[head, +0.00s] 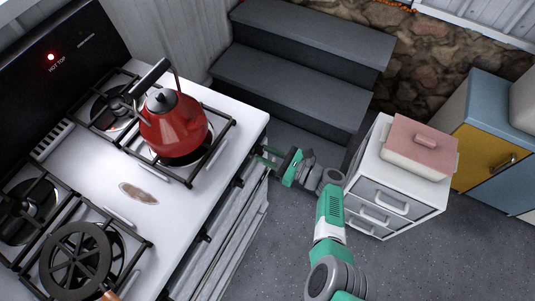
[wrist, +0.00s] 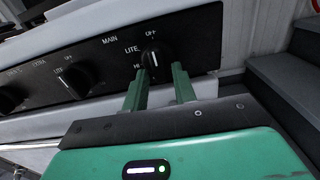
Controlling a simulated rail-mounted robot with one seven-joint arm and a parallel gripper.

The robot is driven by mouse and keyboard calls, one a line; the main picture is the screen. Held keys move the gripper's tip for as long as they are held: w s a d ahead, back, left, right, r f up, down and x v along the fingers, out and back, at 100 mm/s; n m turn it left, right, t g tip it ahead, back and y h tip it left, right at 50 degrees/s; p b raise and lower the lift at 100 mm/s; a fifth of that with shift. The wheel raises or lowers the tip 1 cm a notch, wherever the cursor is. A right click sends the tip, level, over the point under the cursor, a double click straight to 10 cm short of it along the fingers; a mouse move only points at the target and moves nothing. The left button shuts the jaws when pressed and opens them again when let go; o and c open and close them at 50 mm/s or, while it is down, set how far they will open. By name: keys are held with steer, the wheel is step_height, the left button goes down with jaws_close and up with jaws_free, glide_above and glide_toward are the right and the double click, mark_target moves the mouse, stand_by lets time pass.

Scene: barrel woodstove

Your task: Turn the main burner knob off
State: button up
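The main burner knob (wrist: 152,54) is a round black knob on the stove's black front panel. In the wrist view it sits under the labels OFF, LITE and HI, with MAIN printed to its left. Its pale mark looks roughly upright, towards OFF, but is small. My gripper (wrist: 163,71) is at the knob, its two green fingers spread apart with the tips just below and beside it. I cannot tell whether either finger touches the knob. In the head view my gripper (head: 267,157) is at the stove's front right corner; the knob is hidden there.
Other black knobs (wrist: 74,82) line the panel to the left. A red kettle (head: 175,122) stands on the stove top (head: 100,180). Dark steps (head: 300,75) rise behind, and a white drawer cabinet (head: 375,185) with a pink-lidded box (head: 420,148) stands right of my arm.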

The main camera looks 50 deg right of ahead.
steer(key=shift+o, duration=0.4)
steer(key=p+v, duration=0.1)
steer(key=v, duration=0.7)
steer(key=shift+p, duration=0.3)
steer(key=shift+w, duration=0.1)
